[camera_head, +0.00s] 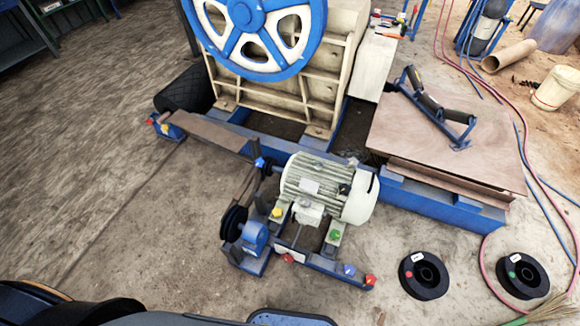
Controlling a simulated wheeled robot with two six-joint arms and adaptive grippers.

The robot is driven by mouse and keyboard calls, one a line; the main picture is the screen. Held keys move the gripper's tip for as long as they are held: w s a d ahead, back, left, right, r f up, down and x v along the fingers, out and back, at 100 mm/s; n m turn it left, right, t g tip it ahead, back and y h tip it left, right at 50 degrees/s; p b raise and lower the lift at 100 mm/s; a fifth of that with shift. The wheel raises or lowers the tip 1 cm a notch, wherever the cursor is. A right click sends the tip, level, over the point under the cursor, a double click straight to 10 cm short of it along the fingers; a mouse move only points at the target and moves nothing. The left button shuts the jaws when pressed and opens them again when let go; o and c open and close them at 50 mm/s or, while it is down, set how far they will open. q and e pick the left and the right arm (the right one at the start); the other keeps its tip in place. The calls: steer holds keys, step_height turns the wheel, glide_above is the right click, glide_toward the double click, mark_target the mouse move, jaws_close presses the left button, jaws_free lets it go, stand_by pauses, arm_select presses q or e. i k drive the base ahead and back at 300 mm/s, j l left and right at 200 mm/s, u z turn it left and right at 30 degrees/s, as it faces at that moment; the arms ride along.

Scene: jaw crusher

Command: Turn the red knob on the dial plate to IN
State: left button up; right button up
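No dial plate with an IN mark can be made out. Several small red parts show on the machine, and I cannot tell which is the knob. One red part (370,281) is at the right end of the blue motor base (325,266), close to a blue one. Another red part (288,258) is on the front of that base. A third red part (152,119) is at the far left end of the blue frame. A grey ribbed motor (318,186) sits on the base, with yellow and green parts near its feet. Neither of my grippers is in view.
A blue spoked flywheel (262,28) stands on the cream crusher body behind the motor. A brown board (440,125) carries a blue roller bracket. Two black pulleys (424,276) (522,276) lie at the right, near red hoses. The floor at left is clear.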

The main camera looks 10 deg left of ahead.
mark_target(288, 257)
steer(key=k+j, duration=0.2)
steer(key=k, duration=0.35)
steer(key=k+j, duration=0.2)
steer(key=k, duration=0.35)
steer(key=i+j, duration=0.15)
steer(key=j, duration=0.25)
steer(key=i+j, duration=0.15)
steer(key=j, duration=0.2)
steer(key=i+j, duration=0.15)
steer(key=j, duration=0.25)
steer(key=i+j, duration=0.15)
steer(key=j, duration=0.25)
steer(key=i+j+z, duration=0.1)
steer(key=j, duration=0.25)
